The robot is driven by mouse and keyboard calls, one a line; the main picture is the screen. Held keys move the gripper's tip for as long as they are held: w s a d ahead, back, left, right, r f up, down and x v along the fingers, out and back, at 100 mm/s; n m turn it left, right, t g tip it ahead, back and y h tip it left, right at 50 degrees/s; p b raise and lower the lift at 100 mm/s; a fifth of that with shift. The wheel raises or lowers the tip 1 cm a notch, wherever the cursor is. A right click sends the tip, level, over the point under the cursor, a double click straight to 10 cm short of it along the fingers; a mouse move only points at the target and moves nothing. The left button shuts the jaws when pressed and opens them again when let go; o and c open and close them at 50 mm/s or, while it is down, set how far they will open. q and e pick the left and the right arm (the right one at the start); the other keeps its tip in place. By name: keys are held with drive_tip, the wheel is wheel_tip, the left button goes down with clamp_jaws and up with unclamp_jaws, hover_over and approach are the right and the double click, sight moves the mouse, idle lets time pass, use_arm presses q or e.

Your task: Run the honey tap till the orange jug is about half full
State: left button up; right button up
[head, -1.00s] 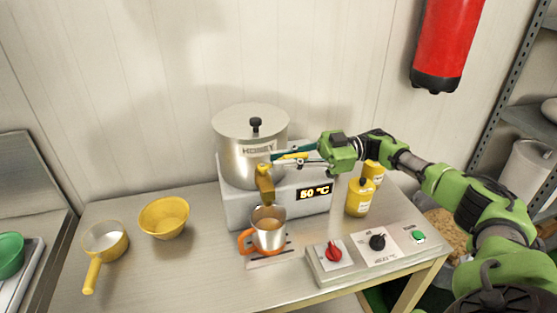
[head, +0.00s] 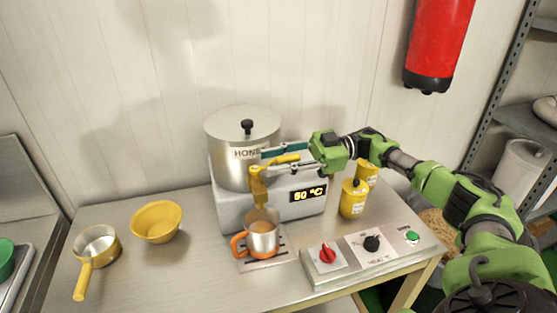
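The steel honey kettle (head: 240,168) stands on a grey heated base (head: 222,205) whose display reads 50 °C. Its brass honey tap (head: 260,188) points down over the jug, with a yellow lever (head: 284,159) reaching right. The steel jug with orange handle and base (head: 262,243) stands upright on a drip grate (head: 284,254) below the spout. Amber honey shows inside it; the exact level and any stream are hard to tell. My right gripper (head: 266,163) is at the lever, fingers apart above and below it; contact is unclear. My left gripper is out of view.
A control panel (head: 345,262) with red and black knobs and a green button is at front right. A yellow bowl (head: 157,221) and a yellow-handled pan (head: 97,247) are at left.

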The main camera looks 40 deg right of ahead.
drive_tip(key=v, duration=1.2)
idle(0.5)
